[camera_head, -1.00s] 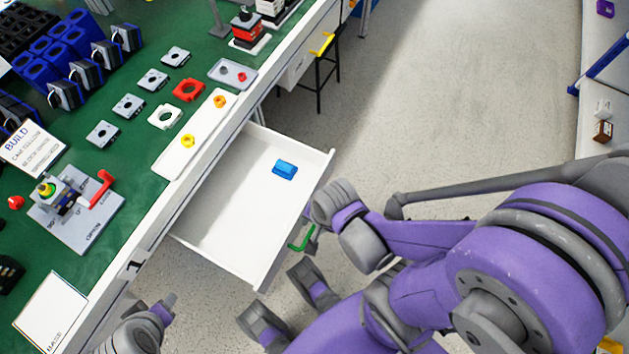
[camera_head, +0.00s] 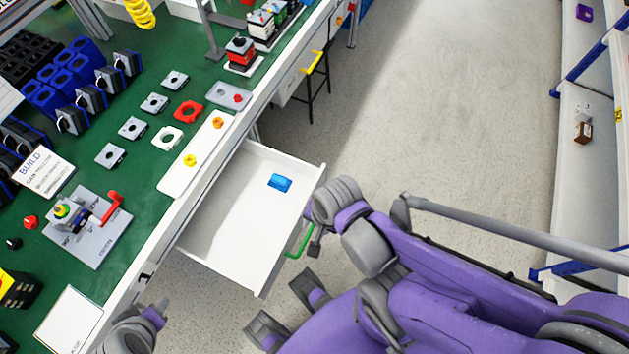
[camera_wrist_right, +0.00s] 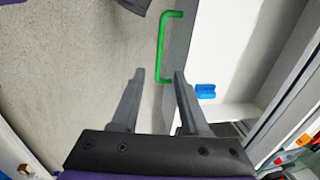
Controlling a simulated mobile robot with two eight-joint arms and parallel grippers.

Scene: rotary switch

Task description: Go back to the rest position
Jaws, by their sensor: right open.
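My right gripper (camera_wrist_right: 158,75) is open and empty in the right wrist view, its two dark fingers apart. The green drawer handle (camera_wrist_right: 162,45) lies just beyond the fingertips, with its near end in line with the gap. In the head view the right gripper (camera_head: 316,241) is small and partly hidden beside the green handle (camera_head: 299,243). Part of my left arm (camera_head: 135,330) shows at the bottom left; its finger state is unclear. The white drawer (camera_head: 225,245) is open with a blue block (camera_head: 280,182) inside.
The green-topped workbench (camera_head: 150,180) runs along the left with several plates, rings and a rotary switch with a red handle (camera_head: 112,205). Grey floor (camera_head: 450,100) is free beyond the drawer. A shelf (camera_head: 580,180) stands at the right.

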